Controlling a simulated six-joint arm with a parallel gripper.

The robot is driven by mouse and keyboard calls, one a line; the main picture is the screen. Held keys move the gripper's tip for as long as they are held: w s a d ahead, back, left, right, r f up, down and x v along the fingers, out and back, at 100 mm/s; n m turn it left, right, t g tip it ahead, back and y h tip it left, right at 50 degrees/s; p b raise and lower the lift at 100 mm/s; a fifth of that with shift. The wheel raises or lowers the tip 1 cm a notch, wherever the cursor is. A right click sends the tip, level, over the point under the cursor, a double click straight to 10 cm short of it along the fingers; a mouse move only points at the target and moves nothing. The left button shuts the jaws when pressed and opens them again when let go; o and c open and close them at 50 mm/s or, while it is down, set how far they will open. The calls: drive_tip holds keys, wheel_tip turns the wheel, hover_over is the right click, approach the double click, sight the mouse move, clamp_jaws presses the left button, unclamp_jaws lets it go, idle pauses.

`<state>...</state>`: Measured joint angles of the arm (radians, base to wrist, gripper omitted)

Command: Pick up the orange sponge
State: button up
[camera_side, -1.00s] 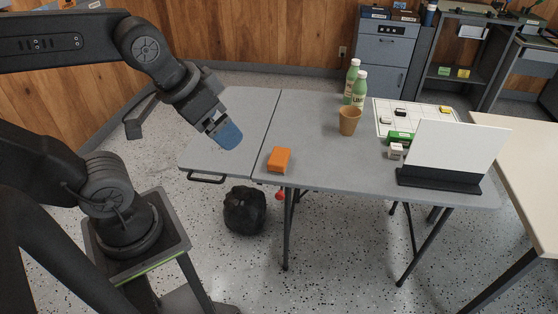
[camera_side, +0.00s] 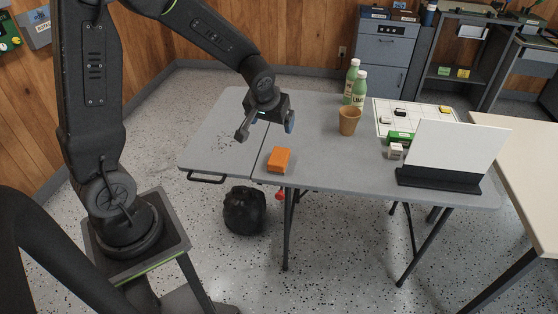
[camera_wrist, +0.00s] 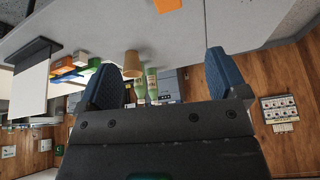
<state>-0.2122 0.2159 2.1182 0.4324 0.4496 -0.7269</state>
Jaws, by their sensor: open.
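The orange sponge (camera_side: 279,160) lies near the front edge of the grey folding table (camera_side: 330,170), close to the seam between its halves. My gripper (camera_side: 267,128) is in the air above and slightly left of the sponge, behind it in the side view. Its blue-tipped jaws are open and empty, and they do not touch the sponge. In the wrist view the sponge (camera_wrist: 168,5) is partly cut off at the top edge, beyond the two spread fingertips of my gripper (camera_wrist: 165,78).
A tan cup (camera_side: 349,121) and two green bottles (camera_side: 359,88) stand farther back. A white panel on a black base (camera_side: 438,180) stands at the right, beside small blocks and a grid sheet (camera_side: 420,108). The table's left part is clear.

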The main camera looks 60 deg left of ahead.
drive_tip(key=n, duration=0.2)
approach(279, 156)
drive_tip(key=shift+g, duration=0.3)
drive_tip(key=x, duration=0.5)
drive_tip(key=shift+a+f, duration=0.1)
drive_tip(key=shift+f, duration=0.1)
drive_tip(key=shift+w+x, duration=0.15)
drive_tip(key=shift+x, duration=1.25)
drive_tip(key=shift+w+x, duration=0.1)
drive_tip(key=shift+x, duration=1.3)
drive_tip(key=c, duration=1)
wheel_tip(279, 156, up, 4)
drive_tip(key=shift+f, duration=0.1)
drive_tip(key=s+a+r, duration=0.2)
drive_tip(key=s, duration=0.1)
drive_tip(key=s+a+r, duration=0.2)
drive_tip(key=a+r, duration=0.1)
drive_tip(key=s+a+r, duration=0.2)
drive_tip(key=s, duration=0.1)
drive_tip(key=shift+s+a+r, duration=0.15)
drive_tip(key=shift+s+a, duration=0.2)
